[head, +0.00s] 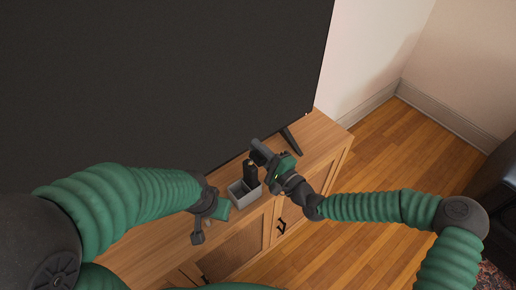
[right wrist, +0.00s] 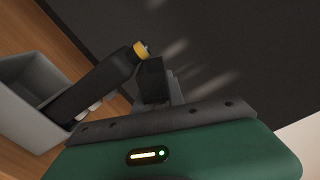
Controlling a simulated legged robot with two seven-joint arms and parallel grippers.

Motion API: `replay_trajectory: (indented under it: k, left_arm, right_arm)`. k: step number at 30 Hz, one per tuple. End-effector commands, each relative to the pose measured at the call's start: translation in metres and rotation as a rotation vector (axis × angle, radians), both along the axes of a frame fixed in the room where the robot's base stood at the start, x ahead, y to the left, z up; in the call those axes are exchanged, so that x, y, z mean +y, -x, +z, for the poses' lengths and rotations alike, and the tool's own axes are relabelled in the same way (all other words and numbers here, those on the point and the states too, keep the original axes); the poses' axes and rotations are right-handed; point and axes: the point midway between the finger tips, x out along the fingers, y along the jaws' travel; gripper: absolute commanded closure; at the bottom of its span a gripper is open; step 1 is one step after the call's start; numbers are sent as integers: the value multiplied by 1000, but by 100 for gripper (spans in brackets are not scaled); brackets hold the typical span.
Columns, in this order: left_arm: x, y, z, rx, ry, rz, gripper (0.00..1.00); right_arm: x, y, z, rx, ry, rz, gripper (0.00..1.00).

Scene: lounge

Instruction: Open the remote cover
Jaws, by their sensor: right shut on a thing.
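The dark remote (head: 250,172) stands tilted in a small grey box (head: 243,197) on the wooden cabinet. In the right wrist view the black remote (right wrist: 98,85) leans out of the grey box (right wrist: 30,95), with a yellow-orange, silver-tipped end like a battery showing at its upper end. My right gripper (head: 262,153) is just above and right of the remote. It is shut on a small dark piece (right wrist: 152,80), which looks like the remote cover; its outline blends with the fingers. My left gripper (head: 205,226) is left of the box, near the cabinet's front edge; its jaw opening is unclear.
A large black television screen (head: 150,80) rises close behind the box, with a dark stand foot (head: 288,140) on the cabinet top (head: 310,135). Cabinet doors with dark handles are below. Open wooden floor (head: 400,160) lies to the right.

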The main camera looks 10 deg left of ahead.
Motion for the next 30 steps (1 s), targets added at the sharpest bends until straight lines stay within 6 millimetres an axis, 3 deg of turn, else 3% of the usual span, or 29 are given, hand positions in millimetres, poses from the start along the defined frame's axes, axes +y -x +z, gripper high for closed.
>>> replay_trajectory:
  k: [14,15,19,30]
  left_arm:
    - [0,0,-1,0,0,0,64]
    - [0,0,-1,0,0,0,64]
    - [0,0,-1,0,0,0,64]
    - [0,0,-1,0,0,0,64]
  right_arm:
    - [0,1,-3,12,-2,1,100]
    - [0,1,-3,12,-2,1,81]
    - [0,1,-2,10,-3,1,64]
    - [-5,4,-1,8,-4,0,63]
